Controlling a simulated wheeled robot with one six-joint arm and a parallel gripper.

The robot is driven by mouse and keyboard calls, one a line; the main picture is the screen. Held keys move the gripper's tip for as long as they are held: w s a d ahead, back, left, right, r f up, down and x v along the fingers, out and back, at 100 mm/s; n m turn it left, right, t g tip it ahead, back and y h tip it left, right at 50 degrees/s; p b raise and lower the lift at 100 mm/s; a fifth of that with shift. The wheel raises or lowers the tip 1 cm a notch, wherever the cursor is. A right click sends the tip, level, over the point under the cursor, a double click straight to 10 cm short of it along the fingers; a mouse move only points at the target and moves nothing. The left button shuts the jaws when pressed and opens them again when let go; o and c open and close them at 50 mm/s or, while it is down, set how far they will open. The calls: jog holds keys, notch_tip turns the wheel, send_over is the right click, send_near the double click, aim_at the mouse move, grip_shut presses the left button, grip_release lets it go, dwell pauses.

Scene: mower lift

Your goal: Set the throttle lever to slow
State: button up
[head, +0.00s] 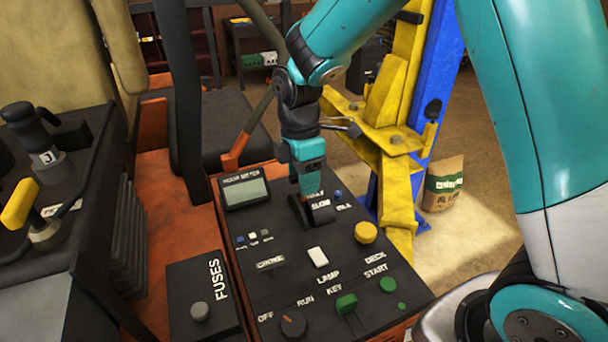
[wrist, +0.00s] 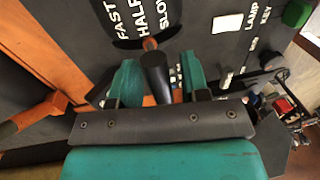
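The throttle lever shows in the wrist view as a black grip (wrist: 156,78) on a short orange-brown stem (wrist: 150,43). The stem stands below the FAST, HALF and SLOW labels (wrist: 147,22), near HALF and SLOW; its exact setting is hard to tell. My gripper (wrist: 158,82) has its two teal fingers on either side of the grip, with a narrow gap visible at the right finger. In the head view my gripper (head: 309,190) points down at the throttle housing (head: 320,212) and hides most of the lever.
A yellow and blue lift post (head: 400,130) stands close behind on the right.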

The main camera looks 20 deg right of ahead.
grip_shut()
jog(key=shift+s+f+t+b, duration=0.3)
jog(key=shift+s+t+b, duration=0.15)
jog(key=shift+b, duration=0.55)
jog(key=s+t+b, duration=0.2)
jog(key=b, duration=0.1)
jog(key=shift+s+f, duration=0.15)
jog(key=shift+f, duration=0.1)
jog(key=shift+s+f, duration=0.1)
jog(key=shift+s, duration=0.8)
jog(key=shift+o, duration=0.8)
grip_release()
jog(key=shift+a, duration=0.1)
